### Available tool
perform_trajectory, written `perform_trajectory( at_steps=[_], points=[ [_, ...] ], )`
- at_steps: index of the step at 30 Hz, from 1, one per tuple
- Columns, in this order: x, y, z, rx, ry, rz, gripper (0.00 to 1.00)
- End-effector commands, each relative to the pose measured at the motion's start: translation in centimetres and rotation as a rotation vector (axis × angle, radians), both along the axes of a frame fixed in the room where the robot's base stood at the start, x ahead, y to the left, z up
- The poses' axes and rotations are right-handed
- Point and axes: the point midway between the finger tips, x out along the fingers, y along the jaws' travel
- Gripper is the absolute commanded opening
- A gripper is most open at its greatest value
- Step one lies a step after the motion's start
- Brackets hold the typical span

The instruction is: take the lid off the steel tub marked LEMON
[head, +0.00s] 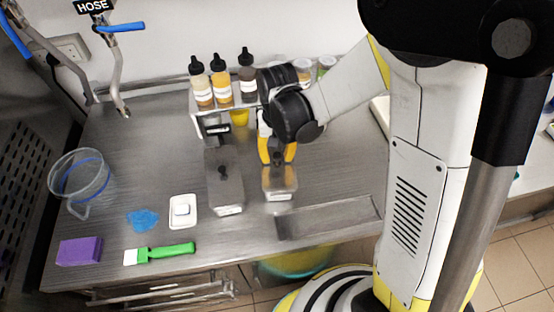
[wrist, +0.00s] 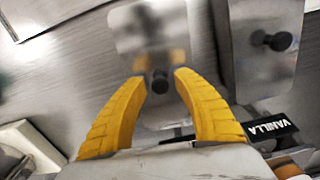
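My gripper (head: 277,156) points down over a small steel tub (head: 281,190) on the steel counter. Its yellow fingers also show in the wrist view (wrist: 161,76), parted, with the dark knob (wrist: 160,84) of a shiny steel lid (wrist: 150,30) between their tips. I cannot tell if the fingers touch the knob. No marking can be read on this tub; LEMON is not legible anywhere. A second, lidded steel tub (head: 225,185) stands just left of it in the head view. In the wrist view that tub (wrist: 272,75) is at the right, beside a label reading VANILLA (wrist: 272,128).
Sauce bottles (head: 221,80) stand on a rack behind the tubs. A clear jug (head: 83,183), blue cloth (head: 143,219), white dish (head: 184,211), purple sponge (head: 79,251) and green brush (head: 160,253) lie to the left. A shallow recess (head: 325,216) is at the right front.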

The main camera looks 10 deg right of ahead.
Motion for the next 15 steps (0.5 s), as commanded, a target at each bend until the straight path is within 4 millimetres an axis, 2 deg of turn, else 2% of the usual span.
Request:
perform_trajectory(
  at_steps=[1,3,15],
  points=[
    [0.0,0.0,0.01,0.0,0.0,0.0,0.17],
    [0.0,0.0,0.02,0.0,0.0,0.0,0.0],
    [0.01,0.0,0.1,0.0,0.0,0.0,0.0]
  ],
)
